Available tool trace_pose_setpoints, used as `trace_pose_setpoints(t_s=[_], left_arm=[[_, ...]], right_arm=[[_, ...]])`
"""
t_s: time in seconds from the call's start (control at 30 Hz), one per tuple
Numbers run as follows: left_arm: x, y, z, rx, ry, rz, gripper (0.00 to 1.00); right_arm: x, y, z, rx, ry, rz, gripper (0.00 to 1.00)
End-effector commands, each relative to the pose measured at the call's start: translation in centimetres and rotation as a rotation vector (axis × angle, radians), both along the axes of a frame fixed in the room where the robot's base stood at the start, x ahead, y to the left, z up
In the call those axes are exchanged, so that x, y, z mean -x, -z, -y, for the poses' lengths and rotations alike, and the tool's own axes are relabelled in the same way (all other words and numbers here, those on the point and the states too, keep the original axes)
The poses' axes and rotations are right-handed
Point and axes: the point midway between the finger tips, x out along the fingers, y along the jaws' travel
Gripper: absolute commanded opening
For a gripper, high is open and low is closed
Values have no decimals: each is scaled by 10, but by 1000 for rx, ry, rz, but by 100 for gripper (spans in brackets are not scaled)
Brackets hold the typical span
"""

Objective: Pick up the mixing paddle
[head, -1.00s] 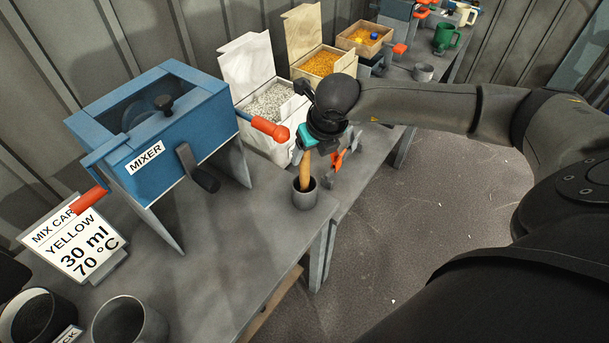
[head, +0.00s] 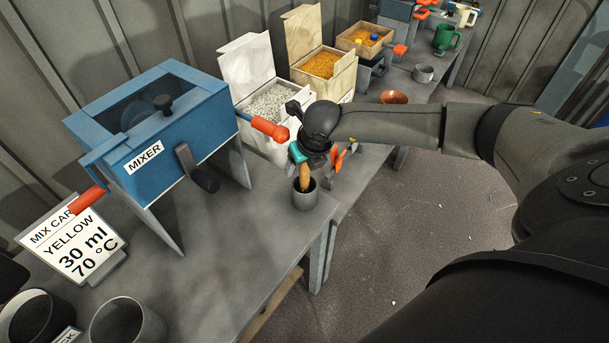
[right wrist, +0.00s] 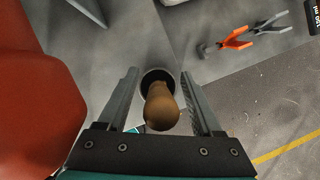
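The mixing paddle stands in a small grey cup (head: 305,199) near the table's right edge. Its wooden handle (head: 305,176) points up; its lower end is hidden in the cup. My right gripper (head: 302,165) is above the cup, at the top of the handle. In the right wrist view the handle (right wrist: 161,108) lies between the two fingers of my right gripper (right wrist: 164,95), with gaps on both sides. The fingers are open and do not appear to touch it. My left gripper is not in view.
The blue mixer (head: 150,125) stands left of the cup, and its red-orange knob (head: 270,128) is close beside my right gripper. Orange-handled pliers (right wrist: 245,38) lie beyond the cup. Bins of white (head: 268,101) and orange (head: 321,64) granules stand behind.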

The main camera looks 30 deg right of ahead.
Motion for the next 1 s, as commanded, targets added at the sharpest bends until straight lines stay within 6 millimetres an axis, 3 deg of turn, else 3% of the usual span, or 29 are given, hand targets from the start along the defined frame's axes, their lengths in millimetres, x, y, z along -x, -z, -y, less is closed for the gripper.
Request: trace_pose_setpoints(t_s=[0.07, 0.57, 1.0], left_arm=[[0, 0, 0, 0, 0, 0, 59], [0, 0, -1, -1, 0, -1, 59], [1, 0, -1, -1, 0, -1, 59]], right_arm=[[0, 0, 0, 0, 0, 0, 58], [0, 0, 0, 0, 0, 0, 2], [0, -1, 0, 0, 0, 0, 0]])
